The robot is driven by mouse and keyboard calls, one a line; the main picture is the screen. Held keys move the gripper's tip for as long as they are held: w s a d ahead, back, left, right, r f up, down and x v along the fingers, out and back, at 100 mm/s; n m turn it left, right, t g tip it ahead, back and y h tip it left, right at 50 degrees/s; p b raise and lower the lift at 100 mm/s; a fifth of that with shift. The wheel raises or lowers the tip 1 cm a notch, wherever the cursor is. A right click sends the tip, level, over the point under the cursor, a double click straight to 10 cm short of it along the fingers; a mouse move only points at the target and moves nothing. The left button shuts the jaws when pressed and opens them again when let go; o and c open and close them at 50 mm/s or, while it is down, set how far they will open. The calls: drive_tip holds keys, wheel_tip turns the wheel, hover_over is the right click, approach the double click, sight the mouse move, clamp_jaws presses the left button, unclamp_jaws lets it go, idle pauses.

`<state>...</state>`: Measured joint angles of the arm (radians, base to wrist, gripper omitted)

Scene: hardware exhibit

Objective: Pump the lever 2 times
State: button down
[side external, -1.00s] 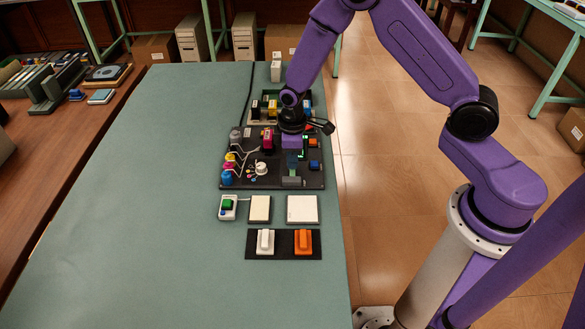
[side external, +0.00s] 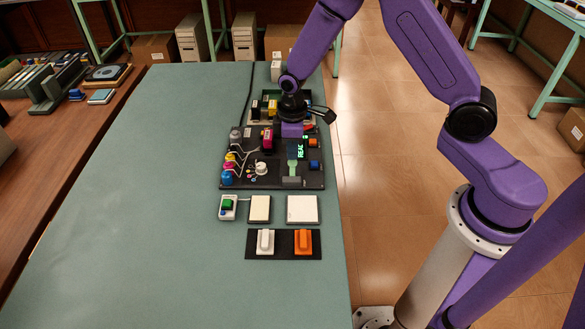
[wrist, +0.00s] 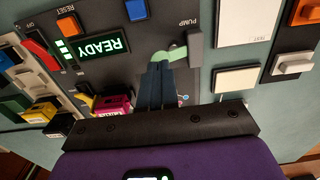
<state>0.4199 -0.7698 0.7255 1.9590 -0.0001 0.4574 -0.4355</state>
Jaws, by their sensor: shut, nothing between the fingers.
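The lever (wrist: 172,55) is a pale green arm beside a grey block (wrist: 195,48), next to the word PUMP in the wrist view. In the side view the lever (side external: 292,168) stands at the near end of the black panel. My gripper (wrist: 158,68) is shut and empty, its dark blue fingers pointing at the panel. Its tips are right by the lever's end; I cannot tell whether they touch it. In the side view my gripper (side external: 293,150) is above the panel, just beyond the lever.
A display (wrist: 103,46) reads READY in green. An orange RESET button (wrist: 67,23) and a blue button (wrist: 137,10) are near it. Magenta (wrist: 115,103) and yellow parts are close to the fingers. White plates (side external: 302,209) and two switches lie nearer; the table's left side is clear.

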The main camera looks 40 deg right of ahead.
drive_tip(key=shift+r, duration=0.1)
idle(0.4)
wheel_tip(320, 180, up, 7)
idle(0.8)
drive_tip(key=s+a+r+n, duration=0.25)
drive_tip(key=s+r, duration=0.45)
drive_tip(key=s, duration=0.6)
drive_tip(key=s+d+r, duration=0.2)
drive_tip(key=s, duration=0.6)
drive_tip(key=s+d+r+n, duration=0.1)
drive_tip(key=s+d, duration=0.1)
drive_tip(key=s, duration=0.6)
drive_tip(key=shift+s+r, duration=0.15)
drive_tip(key=shift+r, duration=0.2)
